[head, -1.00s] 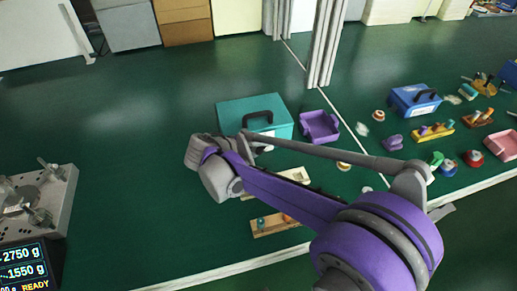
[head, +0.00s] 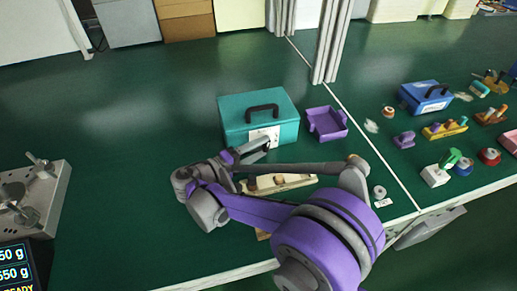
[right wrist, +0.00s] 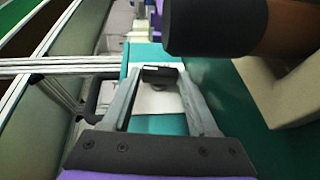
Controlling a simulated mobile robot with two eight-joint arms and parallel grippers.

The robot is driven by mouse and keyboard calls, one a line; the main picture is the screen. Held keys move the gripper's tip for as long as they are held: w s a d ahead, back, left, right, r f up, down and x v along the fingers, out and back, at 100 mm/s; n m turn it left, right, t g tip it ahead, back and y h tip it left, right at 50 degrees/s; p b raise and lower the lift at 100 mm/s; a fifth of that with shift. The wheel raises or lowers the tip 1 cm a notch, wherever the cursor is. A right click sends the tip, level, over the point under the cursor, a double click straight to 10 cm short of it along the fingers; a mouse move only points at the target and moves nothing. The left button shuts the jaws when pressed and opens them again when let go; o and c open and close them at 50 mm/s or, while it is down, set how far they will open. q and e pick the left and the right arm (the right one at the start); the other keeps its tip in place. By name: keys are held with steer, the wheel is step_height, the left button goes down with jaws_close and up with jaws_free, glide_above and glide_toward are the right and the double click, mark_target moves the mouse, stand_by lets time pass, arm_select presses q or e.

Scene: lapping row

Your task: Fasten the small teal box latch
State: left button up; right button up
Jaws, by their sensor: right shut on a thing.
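The small teal box (head: 235,122) stands lid down on the green bench in the head view, with a dark handle on top and a white plate (head: 257,134) on its front. My right gripper (head: 264,145) is at that front face. In the right wrist view its two grey fingers (right wrist: 160,76) are closed on a small dark latch piece (right wrist: 160,74), in front of the white plate (right wrist: 150,103) and teal surface. Whether the latch is engaged cannot be told. My left gripper is not in view.
A purple tray (head: 327,136) stands right of the box. A wooden block with a knob (head: 285,183) lies in front, partly behind my arm. A blue box (head: 426,97) and several small parts are farther right. A metal fixture (head: 35,195) is at left. The bench's left middle is clear.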

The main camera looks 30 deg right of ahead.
stand_by(0.4)
steer(key=o, duration=1.4)
